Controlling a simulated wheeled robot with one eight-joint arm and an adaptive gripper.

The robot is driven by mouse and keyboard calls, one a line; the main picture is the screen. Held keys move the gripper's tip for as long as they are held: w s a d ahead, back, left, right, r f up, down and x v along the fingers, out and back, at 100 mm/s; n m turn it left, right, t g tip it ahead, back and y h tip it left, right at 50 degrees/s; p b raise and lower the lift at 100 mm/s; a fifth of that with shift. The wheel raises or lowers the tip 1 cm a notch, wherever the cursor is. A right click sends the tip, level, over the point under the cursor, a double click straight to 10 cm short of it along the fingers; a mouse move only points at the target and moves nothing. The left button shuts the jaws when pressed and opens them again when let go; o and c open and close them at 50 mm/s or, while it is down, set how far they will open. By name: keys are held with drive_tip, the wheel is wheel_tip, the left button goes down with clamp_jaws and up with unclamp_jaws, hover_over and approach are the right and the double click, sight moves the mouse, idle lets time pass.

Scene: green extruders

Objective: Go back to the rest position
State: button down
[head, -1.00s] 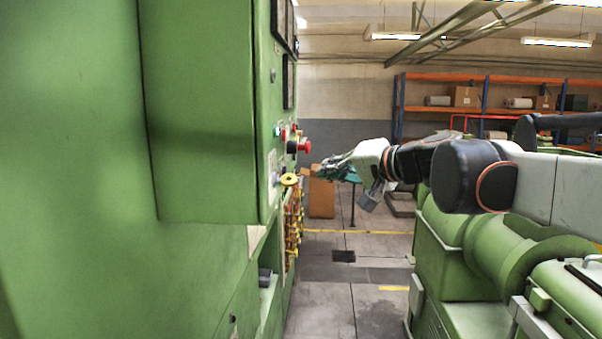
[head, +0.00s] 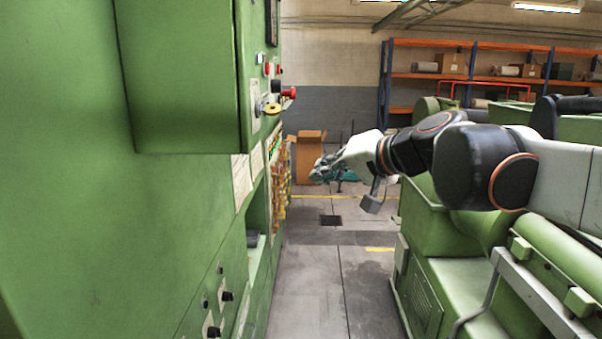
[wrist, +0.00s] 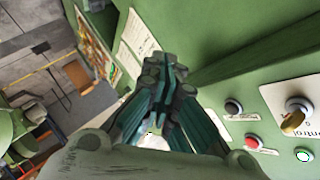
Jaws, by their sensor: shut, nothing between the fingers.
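My gripper (head: 322,170) is shut and empty in the aisle, in the head view, to the right of the green cabinet's control panel and apart from it. In the wrist view my gripper (wrist: 166,75) shows its teal and grey fingers closed together. The panel (wrist: 275,110) shows there with a black knob, a red button, a lit button and a yellowish key or knob (wrist: 292,123). In the head view the panel carries a red button (head: 289,92) and a yellow piece (head: 272,109).
The tall green cabinet (head: 180,80) fills the left. Green extruders (head: 455,290) stand on the right, below my arm. The aisle floor (head: 310,285) between them is clear. An open cardboard box (head: 311,160) and an orange shelf rack (head: 425,75) stand at the back.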

drive_tip(key=s+d+f+g+h+b, duration=0.1)
drive_tip(key=s+d+f+h+b, duration=0.2)
drive_tip(key=f, duration=1.4)
drive_tip(key=s+d+f+n+g+h+b, duration=0.1)
drive_tip(key=s+d+f+h+b, duration=0.2)
drive_tip(key=s+d+f+b, duration=0.4)
drive_tip(key=s+d+f+g+h+b, duration=0.1)
drive_tip(key=s+d+f+h+b, duration=0.2)
drive_tip(key=s+f+b, duration=1.1)
wheel_tip(320, 180, down, 15)
drive_tip(key=d+b, duration=0.2)
drive_tip(key=shift+s+d+r+n, duration=0.2)
drive_tip(key=shift+s+d+n, duration=0.1)
drive_tip(key=shift+d+n, duration=0.1)
